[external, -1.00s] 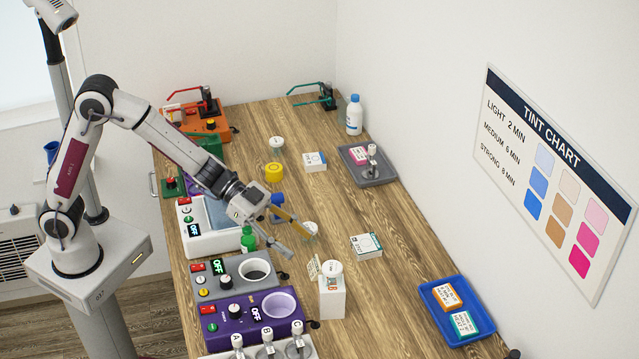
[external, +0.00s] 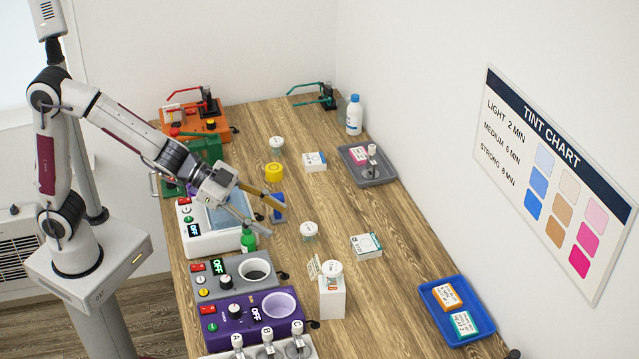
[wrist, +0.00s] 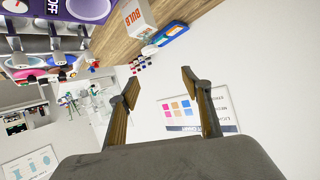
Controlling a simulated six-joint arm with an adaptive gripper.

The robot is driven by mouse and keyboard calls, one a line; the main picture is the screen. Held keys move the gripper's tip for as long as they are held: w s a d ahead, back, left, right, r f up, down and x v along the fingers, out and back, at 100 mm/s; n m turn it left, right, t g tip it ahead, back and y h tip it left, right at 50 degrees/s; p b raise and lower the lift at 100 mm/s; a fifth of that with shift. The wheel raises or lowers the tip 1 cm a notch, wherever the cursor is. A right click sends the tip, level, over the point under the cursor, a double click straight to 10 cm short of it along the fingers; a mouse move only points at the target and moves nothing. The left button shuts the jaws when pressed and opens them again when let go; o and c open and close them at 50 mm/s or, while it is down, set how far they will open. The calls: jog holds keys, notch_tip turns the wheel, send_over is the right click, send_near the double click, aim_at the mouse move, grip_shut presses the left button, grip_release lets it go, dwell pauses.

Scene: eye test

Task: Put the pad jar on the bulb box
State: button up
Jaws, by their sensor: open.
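A tall white box (external: 332,299) stands on the table right of the purple device; its red BULB lettering shows in the wrist view (wrist: 137,17). A white-lidded jar (external: 332,269) stands upright on top of it. Similar white-lidded jars stand on the table, one behind the box (external: 308,229) and one farther back (external: 277,143). Their labels are too small to read, so I cannot tell which is the pad jar. My gripper (external: 275,220) is open and empty, above the table, left of and behind the box, apart from every jar. Its spread fingers show in the wrist view (wrist: 159,86).
A grey device (external: 240,272) and a purple device (external: 258,313) stand left of the box. A green bottle (external: 248,241) is below my gripper. A small white box (external: 366,246) lies to the right. A blue tray (external: 455,310) is at front right. Bare table lies between.

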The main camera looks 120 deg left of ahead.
jog(key=s+d+f+g, duration=0.1)
jog(key=s+d+g, duration=0.1)
jog(key=s+d, duration=0.4)
jog(key=s+d+f+g+h, duration=0.1)
jog(key=s+d, duration=0.5)
jog(key=s, duration=1)
jog(key=s+d+f+g+h, duration=0.1)
jog(key=s+d+g, duration=0.2)
jog(key=s+d, duration=0.4)
jog(key=s, duration=0.5)
jog(key=shift+g, duration=0.4)
